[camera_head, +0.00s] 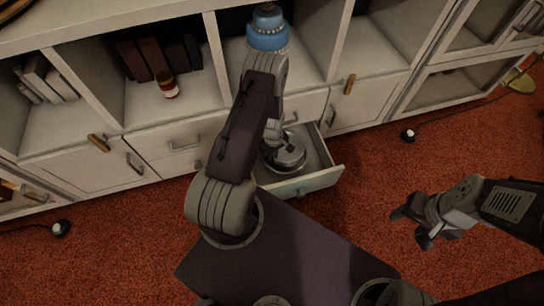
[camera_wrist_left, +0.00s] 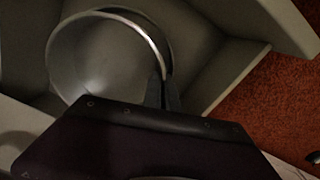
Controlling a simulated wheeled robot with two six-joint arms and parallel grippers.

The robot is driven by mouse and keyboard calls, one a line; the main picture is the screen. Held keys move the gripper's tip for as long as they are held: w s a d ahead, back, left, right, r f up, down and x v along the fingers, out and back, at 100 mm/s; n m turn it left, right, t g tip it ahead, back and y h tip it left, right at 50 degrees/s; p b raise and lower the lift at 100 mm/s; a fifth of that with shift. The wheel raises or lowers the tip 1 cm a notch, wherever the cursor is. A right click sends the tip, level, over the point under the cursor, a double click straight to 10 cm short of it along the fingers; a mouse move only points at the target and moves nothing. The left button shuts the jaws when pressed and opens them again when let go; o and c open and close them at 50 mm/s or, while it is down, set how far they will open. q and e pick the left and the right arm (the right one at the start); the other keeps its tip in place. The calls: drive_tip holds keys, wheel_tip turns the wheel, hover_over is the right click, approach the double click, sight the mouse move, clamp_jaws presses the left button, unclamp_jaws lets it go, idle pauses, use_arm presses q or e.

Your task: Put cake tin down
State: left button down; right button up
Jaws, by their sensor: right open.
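The cake tin (camera_head: 287,158) is a round grey metal tin inside the open drawer (camera_head: 308,184). In the left wrist view the tin (camera_wrist_left: 95,55) shows its open round mouth and bright rim, inside the drawer walls. My left gripper (camera_head: 281,135) reaches down into the drawer from above. In the left wrist view its two fingers (camera_wrist_left: 163,92) are close together with the tin's rim between them, so it looks shut on the tin wall. Whether the tin's base touches the drawer floor is hard to tell. My right gripper (camera_head: 414,227) is open and empty above the red carpet.
A white cabinet (camera_head: 176,104) with shelves and drawers stands along the back. Carpet (camera_head: 380,170) right of the drawer is clear.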

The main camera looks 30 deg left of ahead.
use_arm(q)
drive_tip(key=shift+w+a+f+b, duration=0.5)
drive_tip(key=shift+w+a+f, duration=0.05)
drive_tip(key=shift+a, duration=0.1)
drive_tip(key=shift+s+f+b, duration=0.1)
drive_tip(key=shift+f+b, duration=0.15)
drive_tip(key=shift+b, duration=0.05)
drive_tip(key=shift+d+r, duration=0.1)
drive_tip(key=shift+r, duration=0.05)
use_arm(e)
wheel_tip(320, 180, down, 2)
drive_tip(key=shift+f, duration=0.15)
use_arm(q)
drive_tip(key=shift+f, duration=0.65)
drive_tip(key=c, duration=1.7)
unclamp_jaws()
use_arm(e)
drive_tip(key=shift+f, duration=0.3)
